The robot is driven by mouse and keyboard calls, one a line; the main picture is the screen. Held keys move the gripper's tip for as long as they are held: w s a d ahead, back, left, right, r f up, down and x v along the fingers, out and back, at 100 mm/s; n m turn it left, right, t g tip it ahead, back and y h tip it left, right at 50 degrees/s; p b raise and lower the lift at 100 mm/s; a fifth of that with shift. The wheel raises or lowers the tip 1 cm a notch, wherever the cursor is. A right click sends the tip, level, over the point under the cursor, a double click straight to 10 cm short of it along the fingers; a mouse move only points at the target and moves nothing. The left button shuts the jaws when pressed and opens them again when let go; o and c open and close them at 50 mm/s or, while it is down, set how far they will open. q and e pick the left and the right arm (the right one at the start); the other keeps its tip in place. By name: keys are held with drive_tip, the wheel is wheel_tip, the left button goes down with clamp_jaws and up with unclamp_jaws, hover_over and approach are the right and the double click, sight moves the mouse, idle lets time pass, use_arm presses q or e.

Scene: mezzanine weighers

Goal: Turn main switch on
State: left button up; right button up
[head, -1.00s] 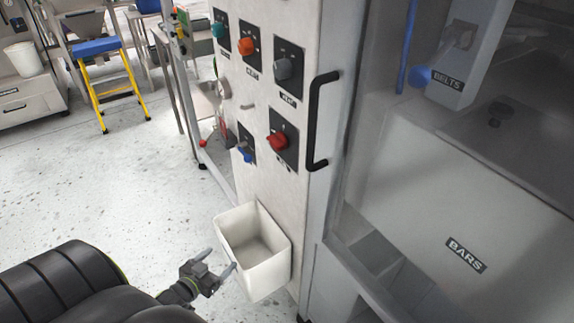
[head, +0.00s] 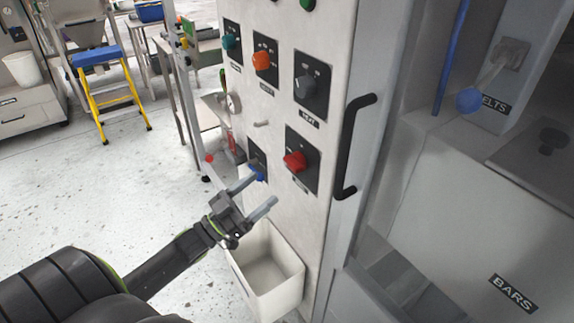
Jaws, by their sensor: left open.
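A light panel (head: 285,215) carries several rotary switches on dark plates. A red knob (head: 294,161) sits on the lower right plate, with a small label below it too blurred to read. I cannot tell by label which is the main switch. A blue knob (head: 258,174) sits to the left of the red one, partly hidden behind a fingertip. My left gripper (head: 264,190) is open and empty, below and left of the red knob and close to the blue one. Contact with the blue knob cannot be told. My right gripper is out of view.
Teal (head: 229,42), orange (head: 262,61) and grey (head: 306,85) knobs sit higher on the panel. A black handle (head: 349,150) stands out at the right. A white bin (head: 268,270) hangs below. A yellow stepladder (head: 110,97) stands on open floor behind.

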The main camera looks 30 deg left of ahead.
sight(289, 167)
use_arm(q)
drive_tip(key=p+x, duration=0.1)
drive_tip(key=x, duration=0.8)
drive_tip(key=shift+w+p, duration=0.15)
drive_tip(key=shift+p, duration=0.15)
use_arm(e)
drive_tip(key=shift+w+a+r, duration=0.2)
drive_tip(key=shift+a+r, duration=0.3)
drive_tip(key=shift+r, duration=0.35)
use_arm(q)
drive_tip(key=shift+c, duration=0.4)
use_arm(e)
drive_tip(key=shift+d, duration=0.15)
use_arm(q)
drive_tip(key=c, duration=0.9)
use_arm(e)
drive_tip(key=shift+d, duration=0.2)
